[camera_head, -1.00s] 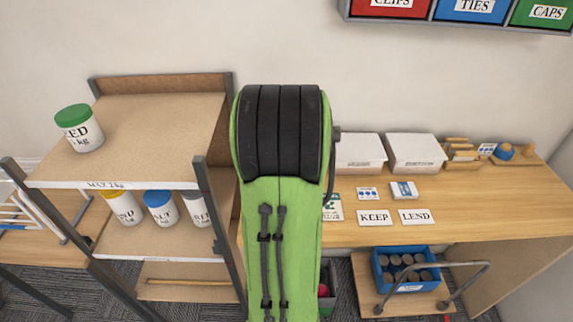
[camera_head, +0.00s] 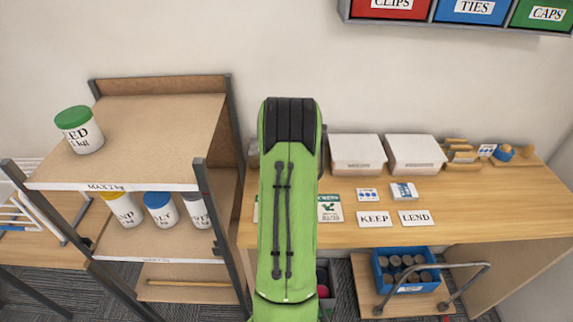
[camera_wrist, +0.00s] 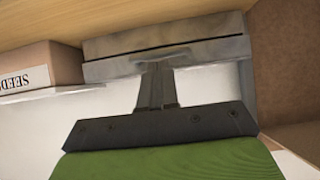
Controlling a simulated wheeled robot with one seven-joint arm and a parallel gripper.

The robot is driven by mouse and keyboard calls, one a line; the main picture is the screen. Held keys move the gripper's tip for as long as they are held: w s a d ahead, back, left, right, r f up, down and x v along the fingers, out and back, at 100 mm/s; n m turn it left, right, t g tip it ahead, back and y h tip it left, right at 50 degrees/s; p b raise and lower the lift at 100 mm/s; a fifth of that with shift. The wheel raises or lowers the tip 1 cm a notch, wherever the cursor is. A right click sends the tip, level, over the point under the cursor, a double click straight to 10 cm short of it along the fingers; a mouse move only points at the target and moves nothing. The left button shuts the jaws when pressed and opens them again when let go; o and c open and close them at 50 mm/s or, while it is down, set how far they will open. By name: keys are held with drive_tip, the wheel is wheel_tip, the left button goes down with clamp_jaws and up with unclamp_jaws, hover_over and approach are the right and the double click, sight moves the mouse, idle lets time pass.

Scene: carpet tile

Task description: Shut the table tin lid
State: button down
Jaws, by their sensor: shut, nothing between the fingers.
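A grey metal tin (camera_wrist: 175,45) stands against the wooden table top (camera_wrist: 60,18) in the wrist view, which shows the scene upside down. A seam runs along its face, with a lighter band on the side nearer my gripper. How far its lid is open, I cannot tell. My gripper (camera_wrist: 156,66) is shut and empty, its fingertips right at that lighter band; whether they touch it is unclear. In the head view my green arm hides the gripper and most of this spot. Only a small grey edge (camera_head: 252,154) shows beside the arm, probably the tin.
A box labelled SEEDS (camera_wrist: 35,72) is beside the tin. Two white-topped boxes (camera_head: 358,153) (camera_head: 415,153) and cards (camera_head: 374,218) lie right of my arm on the table. A shelf unit (camera_head: 150,140) with several jars stands left, a blue crate (camera_head: 381,275) below.

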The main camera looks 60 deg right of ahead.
drive_tip(key=f+b, duration=0.2)
drive_tip(key=b, duration=0.2)
drive_tip(key=shift+h, duration=0.3)
drive_tip(key=shift+a+b, duration=0.15)
drive_tip(key=shift+b, duration=0.3)
drive_tip(key=shift+s+a+r, duration=0.1)
drive_tip(key=r+p, duration=0.1)
drive_tip(key=r, duration=0.1)
drive_tip(key=shift+w+r+p, duration=0.2)
drive_tip(key=shift+r+p, duration=0.2)
drive_tip(key=v, duration=1.1)
drive_tip(key=shift+s+r, duration=0.2)
drive_tip(key=shift+r, duration=0.2)
